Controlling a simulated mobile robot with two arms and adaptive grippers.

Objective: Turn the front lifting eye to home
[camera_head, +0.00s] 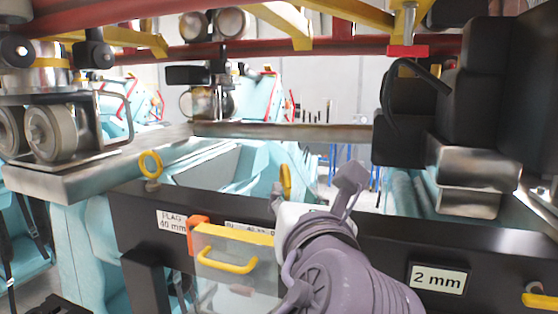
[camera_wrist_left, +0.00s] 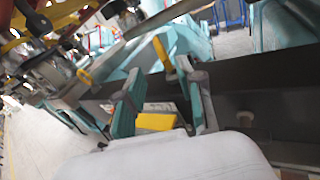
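Two yellow lifting eyes stand on the dark beam in the head view. One ring (camera_head: 151,164) is at the left, seen with its opening facing me. The other eye (camera_head: 285,180) is near the middle and looks narrow, nearly edge-on. I cannot tell from the frames which one is called front. My left gripper (camera_head: 313,190) is open beside the middle eye. In the left wrist view the gripper's two teal-padded fingers (camera_wrist_left: 160,72) are spread. The middle eye (camera_wrist_left: 163,53) shows between and just beyond their tips, apparently untouched. My right gripper is not in view.
A clear box with a yellow handle (camera_head: 228,262) hangs on the beam's near face, close to my left arm. A "2 mm" label (camera_head: 438,278) is at the right. Wheel assemblies (camera_head: 50,130) and red and yellow rails (camera_head: 285,50) crowd the space above.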

